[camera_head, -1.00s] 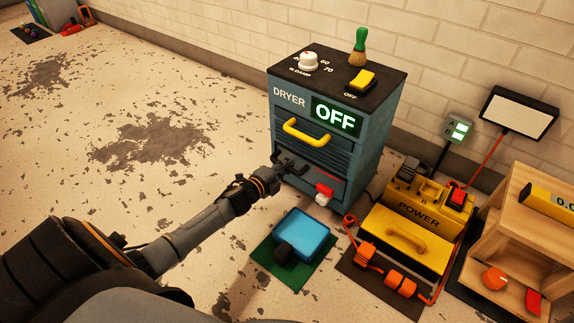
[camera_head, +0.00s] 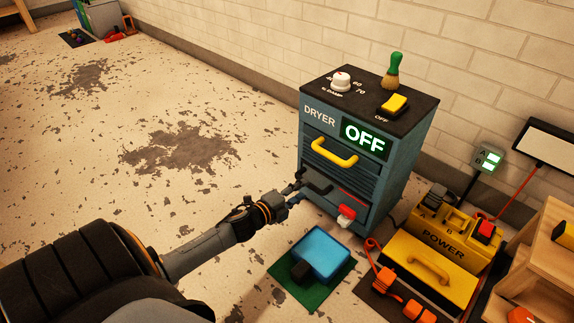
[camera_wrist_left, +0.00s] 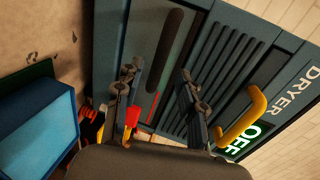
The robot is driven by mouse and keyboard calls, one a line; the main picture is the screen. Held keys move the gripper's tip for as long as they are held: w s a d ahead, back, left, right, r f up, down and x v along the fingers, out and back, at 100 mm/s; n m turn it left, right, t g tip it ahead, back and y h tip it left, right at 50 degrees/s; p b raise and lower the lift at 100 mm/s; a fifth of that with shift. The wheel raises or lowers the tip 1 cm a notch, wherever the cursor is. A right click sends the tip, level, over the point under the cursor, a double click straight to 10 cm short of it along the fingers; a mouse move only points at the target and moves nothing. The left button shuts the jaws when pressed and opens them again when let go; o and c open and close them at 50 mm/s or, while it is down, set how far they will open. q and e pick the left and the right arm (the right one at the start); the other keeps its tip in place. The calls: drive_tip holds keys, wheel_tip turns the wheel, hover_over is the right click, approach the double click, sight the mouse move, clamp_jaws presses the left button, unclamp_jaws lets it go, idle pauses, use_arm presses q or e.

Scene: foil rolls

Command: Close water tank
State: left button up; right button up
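The blue-grey dryer (camera_head: 312,150) stands by the wall, its sign reading OFF. Low on its front is a panel with a dark handle (camera_head: 318,184), which looks about flush with the front. I take this for the water tank; its exact seating is hard to tell. The handle also shows in the left wrist view (camera_wrist_left: 165,48). My left gripper (camera_head: 293,190) is just left of the handle in the head view. In the left wrist view its two fingers (camera_wrist_left: 158,78) are spread, with nothing between them, and the handle lies beyond. My right gripper is not in view.
A red-and-white spout (camera_head: 346,214) sits low at the dryer's right. A yellow handle (camera_head: 334,152) juts out above the vents. A blue box (camera_head: 322,252) on a green mat and a yellow power box (camera_head: 432,262) stand in front. Open floor lies left.

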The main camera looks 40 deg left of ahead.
use_arm(q)
drive_tip(key=v, duration=0.6)
idle(0.4)
